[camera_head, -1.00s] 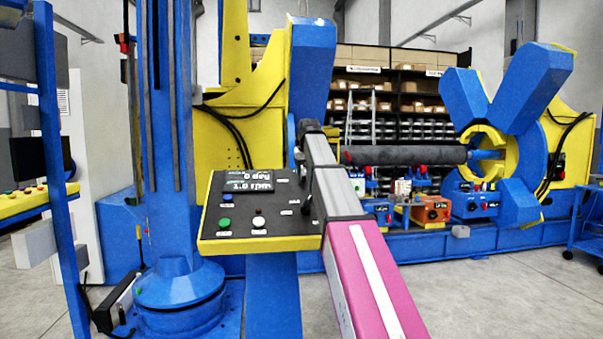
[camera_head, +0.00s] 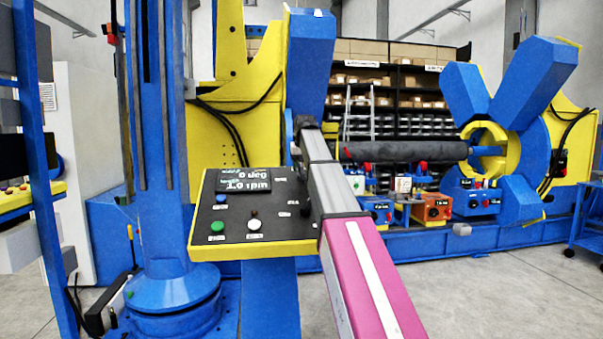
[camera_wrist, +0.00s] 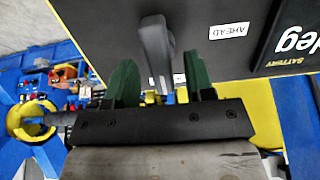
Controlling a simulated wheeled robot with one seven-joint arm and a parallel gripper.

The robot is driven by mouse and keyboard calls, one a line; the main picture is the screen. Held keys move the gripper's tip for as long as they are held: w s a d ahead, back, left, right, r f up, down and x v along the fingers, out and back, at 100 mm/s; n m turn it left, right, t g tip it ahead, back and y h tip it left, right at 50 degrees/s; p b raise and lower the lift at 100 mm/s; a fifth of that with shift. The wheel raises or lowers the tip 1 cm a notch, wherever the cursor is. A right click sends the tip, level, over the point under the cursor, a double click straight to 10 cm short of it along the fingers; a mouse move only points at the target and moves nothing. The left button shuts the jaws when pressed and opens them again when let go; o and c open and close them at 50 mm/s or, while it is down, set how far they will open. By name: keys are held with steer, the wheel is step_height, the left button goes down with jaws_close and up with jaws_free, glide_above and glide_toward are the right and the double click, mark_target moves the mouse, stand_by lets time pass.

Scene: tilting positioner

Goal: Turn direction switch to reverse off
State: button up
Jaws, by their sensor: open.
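The direction switch (camera_wrist: 154,48) is a dark grey lever on the black face of the control panel in the wrist view. The switch and fingertips cannot be made out there.
The panel carries a green button (camera_head: 217,227), a white button (camera_head: 254,225) and a blue one (camera_head: 221,197). A blue column (camera_head: 165,250) stands close to its left. The positioner's blue-and-yellow chuck (camera_head: 490,150) is at the right. Open floor (camera_head: 500,290) lies at lower right.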

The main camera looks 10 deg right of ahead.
steer(key=shift+x, duration=1.4)
steer(key=c, duration=0.7)
